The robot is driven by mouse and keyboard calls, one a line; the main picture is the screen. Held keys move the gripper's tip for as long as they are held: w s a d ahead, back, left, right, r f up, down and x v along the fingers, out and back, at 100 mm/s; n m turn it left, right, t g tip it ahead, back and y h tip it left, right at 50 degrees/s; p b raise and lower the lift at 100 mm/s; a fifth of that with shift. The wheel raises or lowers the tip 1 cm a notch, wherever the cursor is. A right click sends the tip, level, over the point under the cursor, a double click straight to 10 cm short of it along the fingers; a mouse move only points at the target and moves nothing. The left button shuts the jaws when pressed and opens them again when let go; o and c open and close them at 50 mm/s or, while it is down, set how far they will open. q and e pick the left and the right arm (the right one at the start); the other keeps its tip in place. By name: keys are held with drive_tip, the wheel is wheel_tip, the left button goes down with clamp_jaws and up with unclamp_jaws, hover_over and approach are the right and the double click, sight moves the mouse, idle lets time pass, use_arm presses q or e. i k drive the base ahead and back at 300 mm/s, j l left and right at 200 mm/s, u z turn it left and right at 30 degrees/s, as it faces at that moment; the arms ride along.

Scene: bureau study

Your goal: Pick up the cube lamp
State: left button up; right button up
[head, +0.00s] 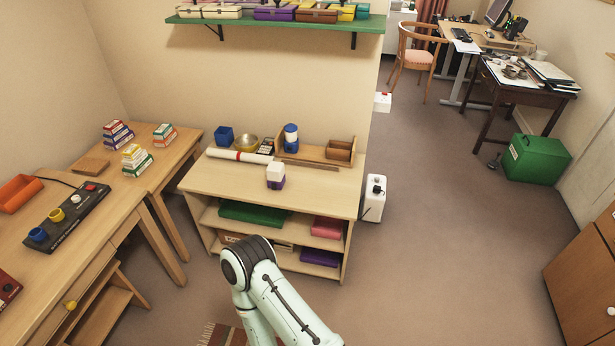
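A small white cube on a purple base (275,176), which looks like the cube lamp, stands upright near the front edge of the low wooden shelf unit's top (320,182). Nothing touches it from above. One of my arms shows at the bottom centre, bent at a dark joint in front of the shelf unit. Neither of my grippers is in view.
Behind the cube lie a white roll with a red band (240,156), a brass bowl (246,143), a blue-and-white jar (291,138) and a wooden organizer (318,153). A desk (100,225) stands left. Open floor (440,240) lies right.

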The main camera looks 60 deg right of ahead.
sight(275, 171)
drive_tip(key=z, duration=2)
drive_tip(key=i+j+u, duration=0.25)
drive_tip(key=i, duration=0.75)
drive_tip(key=l, duration=0.1)
